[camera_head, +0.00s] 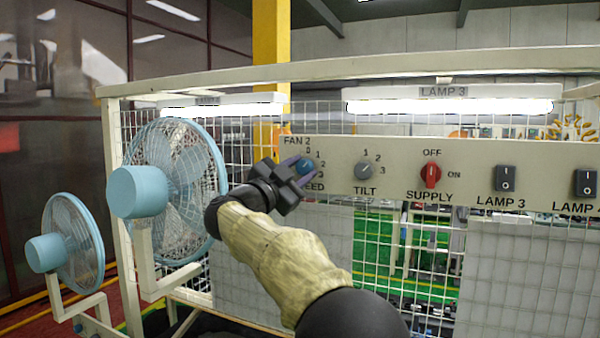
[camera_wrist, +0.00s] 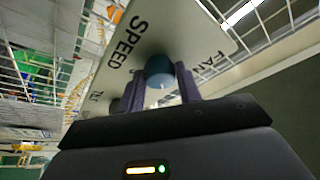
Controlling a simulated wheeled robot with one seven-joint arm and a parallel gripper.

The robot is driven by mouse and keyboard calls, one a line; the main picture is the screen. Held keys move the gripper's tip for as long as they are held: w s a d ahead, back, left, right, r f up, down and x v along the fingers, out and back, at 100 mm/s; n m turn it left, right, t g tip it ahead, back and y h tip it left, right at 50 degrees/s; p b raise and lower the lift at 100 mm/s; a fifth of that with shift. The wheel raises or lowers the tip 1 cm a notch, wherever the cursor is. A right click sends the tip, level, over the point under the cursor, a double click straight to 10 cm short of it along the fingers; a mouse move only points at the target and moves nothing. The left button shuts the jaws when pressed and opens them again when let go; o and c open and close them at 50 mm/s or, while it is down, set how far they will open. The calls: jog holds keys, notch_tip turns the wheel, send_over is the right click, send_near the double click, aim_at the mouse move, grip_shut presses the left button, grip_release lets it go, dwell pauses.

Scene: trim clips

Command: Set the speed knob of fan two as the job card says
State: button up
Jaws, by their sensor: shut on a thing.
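The blue speed knob (camera_head: 306,166) sits on the cream panel under the label FAN 2, with 0, 1, 2 and 3 marked around it. My gripper (camera_head: 298,168) is shut on this knob, coming from the lower left and covering part of the SPEED label. In the wrist view the knob (camera_wrist: 159,70) lies between the two purple fingers of my gripper (camera_wrist: 160,86). A small pale mark shows on the knob there, but I cannot tell which number it points to. I see no job card.
To the right on the panel (camera_head: 465,152) are a grey TILT knob (camera_head: 363,171), a red SUPPLY knob (camera_head: 431,174) and a LAMP 3 switch (camera_head: 507,179). A blue fan (camera_head: 140,191) stands left of my gripper, with another fan (camera_head: 47,252) lower left. Wire mesh lies behind.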

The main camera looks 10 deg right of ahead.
jog(key=o, duration=1)
jog(key=shift+c, duration=0.2)
jog(key=shift+s+a+f+b, duration=0.2)
jog(key=shift+a+b, duration=0.05)
jog(key=shift+b, duration=0.05)
jog(key=b+v, duration=0.7)
jog(key=v, duration=0.9)
jog(key=shift+s+a, duration=0.25)
jog(key=shift+a, duration=0.05)
